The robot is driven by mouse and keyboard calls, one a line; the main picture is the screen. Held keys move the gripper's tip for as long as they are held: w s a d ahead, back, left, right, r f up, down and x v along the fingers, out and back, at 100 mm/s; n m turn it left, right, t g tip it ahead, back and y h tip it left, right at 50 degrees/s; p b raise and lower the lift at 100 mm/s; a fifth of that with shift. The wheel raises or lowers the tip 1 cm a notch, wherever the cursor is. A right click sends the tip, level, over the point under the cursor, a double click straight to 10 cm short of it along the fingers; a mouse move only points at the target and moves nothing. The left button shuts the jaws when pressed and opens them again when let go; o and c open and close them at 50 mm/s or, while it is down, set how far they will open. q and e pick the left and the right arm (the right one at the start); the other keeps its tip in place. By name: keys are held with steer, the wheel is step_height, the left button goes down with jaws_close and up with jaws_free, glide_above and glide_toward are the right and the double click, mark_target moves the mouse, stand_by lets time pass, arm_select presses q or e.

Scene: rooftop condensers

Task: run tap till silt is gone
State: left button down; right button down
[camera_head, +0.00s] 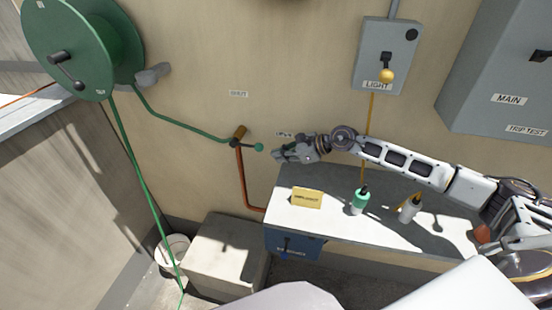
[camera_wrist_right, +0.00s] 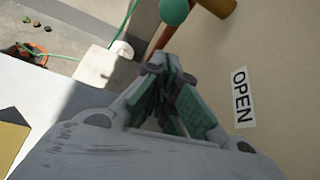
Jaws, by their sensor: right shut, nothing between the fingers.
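The tap (camera_head: 240,136) is on the wall at the top of a copper pipe (camera_head: 243,180). Its lever ends in a green ball (camera_head: 259,147) and points right, towards the OPEN label (camera_head: 284,134). The SHUT label (camera_head: 238,94) is above. My right gripper (camera_head: 280,155) is shut and empty, just right of the ball and apart from it. In the right wrist view its fingers (camera_wrist_right: 166,72) meet below the green ball (camera_wrist_right: 174,11). A green hose (camera_head: 180,122) joins the tap to the reel (camera_head: 80,45). I cannot make out any water or silt. My left gripper is not in view.
A bench (camera_head: 335,220) under my right arm holds a yellow card (camera_head: 307,198), a green bottle (camera_head: 360,201) and a grey bottle (camera_head: 410,209). A white bucket (camera_head: 172,250) stands by a block (camera_head: 225,255). A LIGHT switch box (camera_head: 375,48) is on the wall.

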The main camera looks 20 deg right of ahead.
steer(key=shift+v, duration=1.2)
steer(key=shift+s+d+r+b, duration=0.35)
steer(key=shift+d+r, duration=0.25)
steer(key=shift+r, duration=0.2)
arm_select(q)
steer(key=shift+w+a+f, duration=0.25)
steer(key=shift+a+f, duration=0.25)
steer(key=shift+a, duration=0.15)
arm_select(e)
steer(key=v, duration=0.3)
steer(key=shift+a+r, duration=0.2)
steer(key=shift+r, duration=0.05)
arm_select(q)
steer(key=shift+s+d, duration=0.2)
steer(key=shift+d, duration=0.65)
